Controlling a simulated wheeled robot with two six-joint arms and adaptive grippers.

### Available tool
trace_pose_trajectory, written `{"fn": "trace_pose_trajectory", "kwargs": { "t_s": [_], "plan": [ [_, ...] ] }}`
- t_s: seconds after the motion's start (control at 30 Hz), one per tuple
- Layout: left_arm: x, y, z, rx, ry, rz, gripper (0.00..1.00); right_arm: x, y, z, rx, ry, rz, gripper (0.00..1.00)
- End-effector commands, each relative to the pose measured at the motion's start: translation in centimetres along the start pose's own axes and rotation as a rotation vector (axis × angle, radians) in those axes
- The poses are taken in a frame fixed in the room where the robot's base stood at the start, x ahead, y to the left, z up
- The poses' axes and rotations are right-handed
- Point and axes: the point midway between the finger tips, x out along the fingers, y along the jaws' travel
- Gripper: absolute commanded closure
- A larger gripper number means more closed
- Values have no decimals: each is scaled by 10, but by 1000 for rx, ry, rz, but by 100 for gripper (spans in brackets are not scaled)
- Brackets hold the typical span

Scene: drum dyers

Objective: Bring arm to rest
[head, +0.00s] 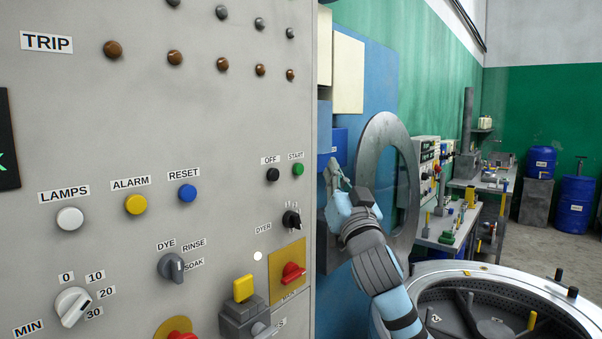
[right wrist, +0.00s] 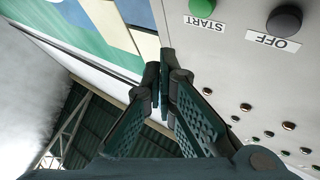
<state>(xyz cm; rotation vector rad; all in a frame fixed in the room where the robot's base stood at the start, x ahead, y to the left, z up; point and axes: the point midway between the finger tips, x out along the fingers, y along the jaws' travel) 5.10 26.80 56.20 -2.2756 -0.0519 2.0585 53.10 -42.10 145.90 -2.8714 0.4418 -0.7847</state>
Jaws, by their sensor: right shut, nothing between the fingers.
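My right arm (head: 376,260) reaches up from the lower right in the head view. Its gripper (head: 334,172) is beside the right edge of the grey control panel (head: 220,120). In the right wrist view the two dark fingers (right wrist: 163,85) meet at their tips, with nothing between them. The green START button (right wrist: 202,8) and the dark OFF button (right wrist: 284,19) are near the fingers there, apart from them. In the head view the START button (head: 298,169) is left of the gripper. My left gripper is not in view.
A large round drum (head: 500,275) stands open at the lower right. A grey ring (head: 364,130) on a blue machine is behind my right arm. Benches (head: 440,225) with parts and blue barrels (head: 574,206) are farther back. Knobs and buttons stick out of the panel.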

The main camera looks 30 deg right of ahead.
Motion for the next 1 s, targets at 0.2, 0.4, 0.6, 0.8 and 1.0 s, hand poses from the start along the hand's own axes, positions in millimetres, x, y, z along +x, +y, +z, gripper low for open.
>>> {"fn": "trace_pose_trajectory", "kwargs": {
  "t_s": [0.2,0.4,0.6,0.8,1.0],
  "plan": [
    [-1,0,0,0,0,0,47,0,0,0,0,0,0,100],
    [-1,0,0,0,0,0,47,0,0,0,0,0,0,100],
    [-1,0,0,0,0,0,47,0,0,0,0,0,0,100],
    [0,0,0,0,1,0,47,-24,-4,65,-43,-146,6,100],
    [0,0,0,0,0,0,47,-148,-4,233,-193,-608,3,100]
  ]
}}
